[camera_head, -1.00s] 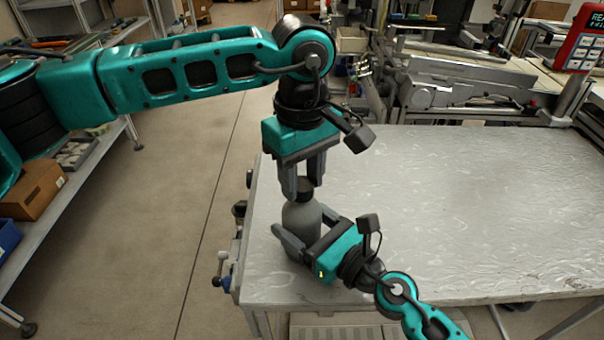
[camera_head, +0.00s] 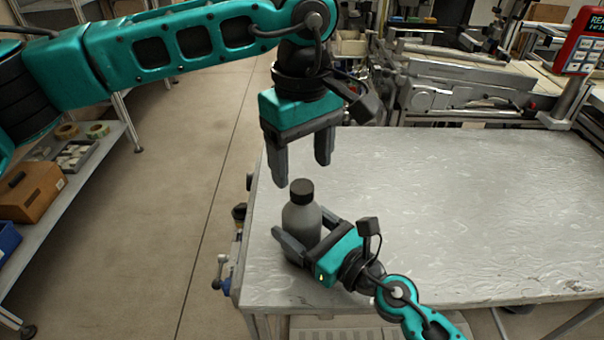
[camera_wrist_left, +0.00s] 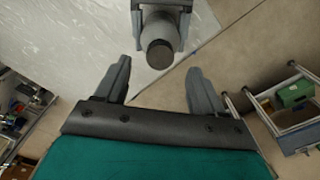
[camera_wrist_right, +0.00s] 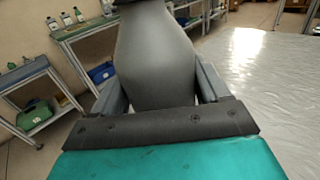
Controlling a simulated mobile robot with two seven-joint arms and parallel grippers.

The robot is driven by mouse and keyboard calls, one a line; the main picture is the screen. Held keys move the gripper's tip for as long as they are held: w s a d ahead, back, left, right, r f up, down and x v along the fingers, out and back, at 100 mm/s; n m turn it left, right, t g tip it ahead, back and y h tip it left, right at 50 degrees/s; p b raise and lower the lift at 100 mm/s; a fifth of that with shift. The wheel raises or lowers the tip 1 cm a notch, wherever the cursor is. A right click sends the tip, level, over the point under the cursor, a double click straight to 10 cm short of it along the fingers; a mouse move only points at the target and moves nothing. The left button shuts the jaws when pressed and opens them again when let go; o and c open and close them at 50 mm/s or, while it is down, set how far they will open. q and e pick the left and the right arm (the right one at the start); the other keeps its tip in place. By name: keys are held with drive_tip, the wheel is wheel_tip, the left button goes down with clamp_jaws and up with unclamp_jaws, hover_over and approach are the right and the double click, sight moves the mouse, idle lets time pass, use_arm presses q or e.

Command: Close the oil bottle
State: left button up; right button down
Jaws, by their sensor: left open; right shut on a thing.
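The grey oil bottle (camera_head: 301,219) stands upright near the table's left front corner, with a black cap (camera_head: 302,191) on its top. My right gripper (camera_head: 297,243) is shut on the bottle's body, one finger on each side; the right wrist view shows the grey body (camera_wrist_right: 155,60) between the fingers. My left gripper (camera_head: 301,172) is open and empty above the cap, fingers apart and not touching it. In the left wrist view the cap (camera_wrist_left: 160,54) lies beyond the open fingertips. Whether the cap is fully tightened cannot be told.
The metal table (camera_head: 440,210) is clear to the right of the bottle. A clamp (camera_head: 222,272) is fixed at its left edge. Grey machinery (camera_head: 440,85) and a red device (camera_head: 585,40) stand behind. A shelf with a cardboard box (camera_head: 32,192) is at the left.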

use_arm(q)
wheel_tip(320, 180, up, 8)
idle(0.4)
use_arm(e)
unclamp_jaws()
use_arm(q)
drive_tip(key=shift+f, duration=0.1)
use_arm(e)
drive_tip(key=shift+d, duration=0.1)
use_arm(q)
wheel_tip(320, 180, down, 4)
drive_tip(key=b, duration=0.4)
drive_tip(key=shift+f, duration=0.25)
use_arm(e)
drive_tip(key=v, duration=1.1)
drive_tip(key=shift+s+d+f, duration=0.15)
drive_tip(key=shift+s+f, duration=0.05)
use_arm(q)
drive_tip(key=shift+f+b, duration=0.2)
drive_tip(key=shift+b, duration=0.3)
use_arm(e)
drive_tip(key=shift+s+d+r, duration=0.15)
drive_tip(key=shift+s+d, duration=0.2)
drive_tip(key=shift+s, duration=0.05)
drive_tip(key=shift+r, duration=0.1)
